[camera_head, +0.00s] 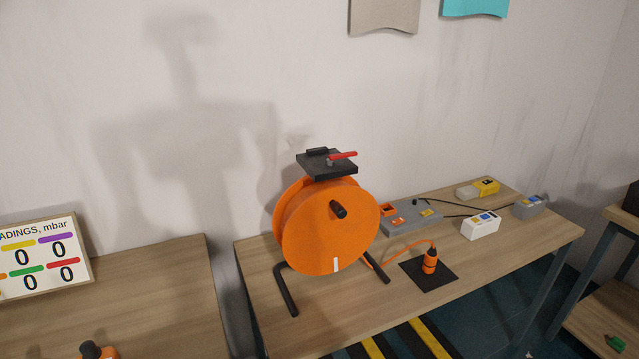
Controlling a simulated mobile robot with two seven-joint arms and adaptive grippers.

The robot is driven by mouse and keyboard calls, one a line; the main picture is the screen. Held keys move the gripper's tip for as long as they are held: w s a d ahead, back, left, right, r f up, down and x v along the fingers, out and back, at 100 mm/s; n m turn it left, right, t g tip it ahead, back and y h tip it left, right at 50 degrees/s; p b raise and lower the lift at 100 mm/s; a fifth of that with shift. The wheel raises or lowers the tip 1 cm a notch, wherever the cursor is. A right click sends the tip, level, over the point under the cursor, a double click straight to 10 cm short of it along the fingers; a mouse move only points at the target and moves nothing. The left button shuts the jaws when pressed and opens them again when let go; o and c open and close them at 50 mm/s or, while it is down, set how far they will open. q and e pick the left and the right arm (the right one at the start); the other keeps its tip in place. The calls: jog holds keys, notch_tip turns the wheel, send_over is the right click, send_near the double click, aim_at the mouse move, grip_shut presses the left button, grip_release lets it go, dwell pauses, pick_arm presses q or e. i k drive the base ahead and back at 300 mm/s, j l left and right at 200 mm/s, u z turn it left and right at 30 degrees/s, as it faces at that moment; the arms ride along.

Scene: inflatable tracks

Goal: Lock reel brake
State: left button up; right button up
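An orange cable reel (322,232) stands upright on a dark metal frame on the wooden table (345,313). A black knob (339,210) sticks out of the reel's front face, and a white mark is near its lower rim. A dark plate (327,165) sits on top of the reel. A red lever (342,156) on this plate points to the right; it looks like the brake lever. An orange cable runs from the reel to the right. Neither of my grippers is in view.
An orange plug (430,261) stands on a black pad (446,280) right of the reel. Behind it are a grey box (411,218), a white device (480,226), a grey device (531,206) and a yellow-grey device (478,189). A readings board (43,258) stands on the left table.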

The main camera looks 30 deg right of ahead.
aim_at(330, 162)
jog(key=i+l+u, duration=0.15)
jog(key=l, duration=0.95)
jog(key=l+u, duration=0.1)
jog(key=l, duration=1)
